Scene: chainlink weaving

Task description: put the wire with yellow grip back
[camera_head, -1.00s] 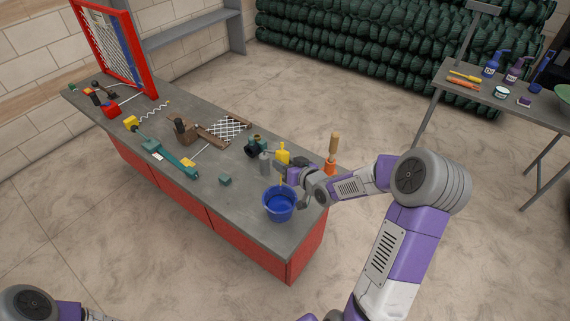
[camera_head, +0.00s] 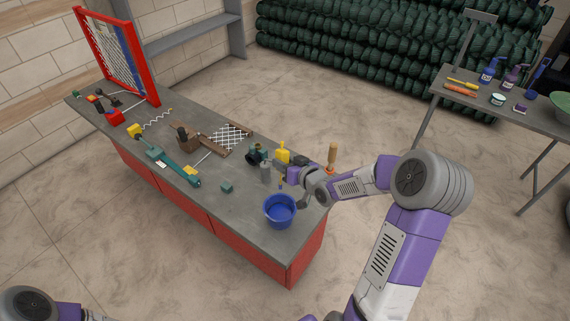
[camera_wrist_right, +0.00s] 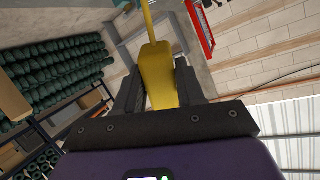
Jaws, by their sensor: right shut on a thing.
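A zigzag wire (camera_head: 157,117) lies on the grey bench top, with a yellow grip (camera_head: 134,130) at its near left end. My right gripper is over the right part of the bench, behind the blue bucket. In the right wrist view my right gripper (camera_wrist_right: 157,85) is shut on a yellow block-like thing (camera_wrist_right: 157,68). A narrower yellow part rises from this block. I cannot tell whether a wire is fixed to it. A yellow object (camera_head: 283,152) also shows beside the gripper in the head view. My left gripper is out of view.
A blue bucket (camera_head: 280,211) stands near the bench's front right end. A teal tool (camera_head: 175,164), a small teal block (camera_head: 227,187) and a wooden frame with mesh (camera_head: 230,137) lie left of my gripper. A red frame (camera_head: 146,60) stands at the far left.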

